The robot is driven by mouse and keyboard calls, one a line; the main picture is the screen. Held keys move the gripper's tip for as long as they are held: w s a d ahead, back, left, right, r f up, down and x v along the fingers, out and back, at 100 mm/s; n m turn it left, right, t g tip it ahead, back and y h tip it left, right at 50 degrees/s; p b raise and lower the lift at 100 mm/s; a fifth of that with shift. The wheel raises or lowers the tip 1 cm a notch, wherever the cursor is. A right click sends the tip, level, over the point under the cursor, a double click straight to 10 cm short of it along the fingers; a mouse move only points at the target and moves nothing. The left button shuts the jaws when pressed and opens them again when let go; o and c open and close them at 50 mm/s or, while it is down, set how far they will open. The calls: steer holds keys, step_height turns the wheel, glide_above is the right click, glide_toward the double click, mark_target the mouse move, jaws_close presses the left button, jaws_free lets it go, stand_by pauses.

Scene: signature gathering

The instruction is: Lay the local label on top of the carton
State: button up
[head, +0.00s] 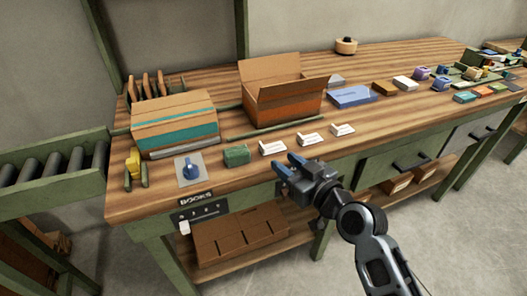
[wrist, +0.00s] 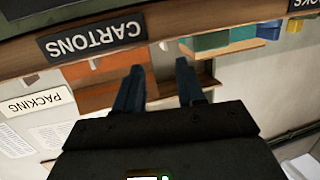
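Three small white label cards (head: 272,148) (head: 309,140) (head: 342,130) stand in a row near the front of the wooden bench; their print is too small to read, so I cannot tell which is the local label. A closed carton (head: 175,123) with a teal band lies at the left. An open carton (head: 283,103) with raised flaps stands behind the cards. My gripper (head: 283,162) is open and empty at the bench's front edge, by the cards in the picture. In the wrist view its two dark blue fingers (wrist: 160,66) are apart with nothing between them.
A blue-knobbed plate (head: 189,170), a green block (head: 237,155) and a yellow tool (head: 132,163) lie at the front left. A blue box (head: 352,97) and several small items fill the right. A roller conveyor (head: 50,163) adjoins the left. CARTONS (wrist: 92,38) and PACKING (wrist: 38,102) signs show.

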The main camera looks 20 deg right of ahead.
mark_target(268, 159)
steer(key=x, duration=0.2)
steer(key=p+x, duration=0.1)
steer(key=x, duration=0.1)
steer(key=a+p+x, duration=0.1)
steer(key=x, duration=0.1)
steer(key=shift+r, duration=0.3)
steer(key=shift+w+f, duration=0.2)
steer(key=shift+w, duration=0.4)
steer(key=shift+c, duration=0.3)
jaws_close()
